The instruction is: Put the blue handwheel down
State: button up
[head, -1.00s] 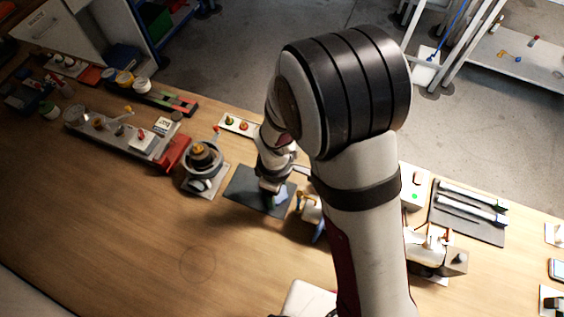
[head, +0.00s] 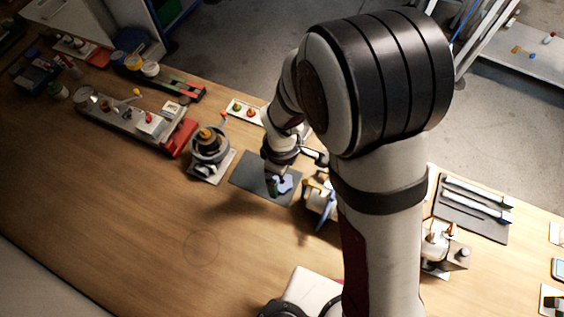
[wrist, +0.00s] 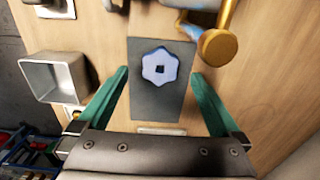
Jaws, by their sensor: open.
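The blue handwheel (wrist: 160,66) lies flat on a dark grey mat (wrist: 150,108), with its lobed rim and dark square centre hole facing up. In the head view the handwheel (head: 285,184) shows on the right part of the mat (head: 247,172), partly behind my gripper. My gripper (wrist: 160,76) is open, its two teal fingers spread wide to either side of the handwheel with clear gaps. It is empty and above the mat. In the head view my gripper (head: 277,184) is small and partly hidden.
A brass and blue valve fitting (head: 320,198) stands close right of the mat. A round device with a dark top (head: 209,147) stands to the left. A small white tray with knobs (head: 243,111) lies behind. The wooden table (head: 130,235) in front is clear.

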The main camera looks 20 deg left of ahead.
notch_tip(320, 180, up, 9)
jog(key=s+d+r+m, duration=0.2)
jog(key=d+r+m, duration=0.5)
jog(key=d+m, duration=0.35)
jog(key=s+d+r+m+y, duration=0.1)
jog(key=s+d+r+m, duration=0.1)
jog(key=s+d+m, duration=0.6)
jog(key=m, duration=0.5)
jog(key=shift+s+d+r+y, duration=0.15)
jog(key=shift+s+d+y, duration=0.15)
jog(key=shift+s+y, duration=0.1)
